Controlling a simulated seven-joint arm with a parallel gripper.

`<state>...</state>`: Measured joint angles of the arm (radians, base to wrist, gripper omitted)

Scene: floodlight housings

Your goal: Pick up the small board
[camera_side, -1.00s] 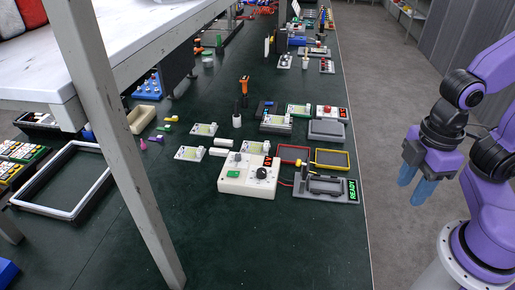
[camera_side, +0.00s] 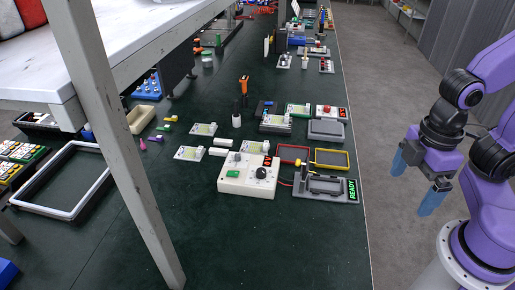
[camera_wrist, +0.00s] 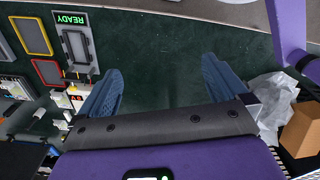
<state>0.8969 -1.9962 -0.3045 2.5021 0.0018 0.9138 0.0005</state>
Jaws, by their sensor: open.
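My gripper (camera_side: 415,181) is open and empty, held off the right edge of the green table in the side view. Its two blue fingers are spread wide in the wrist view (camera_wrist: 160,75), with bare green surface between them. I cannot tell which one is the small board. All are well apart from my gripper.
The cream control box (camera_side: 247,182) with a black knob stands near a grey fixture (camera_side: 326,197) showing READY. Red (camera_side: 293,145) and yellow (camera_side: 347,152) frames lie behind the fixture. A shelf post (camera_side: 125,150) crosses the left. The table's front is clear.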

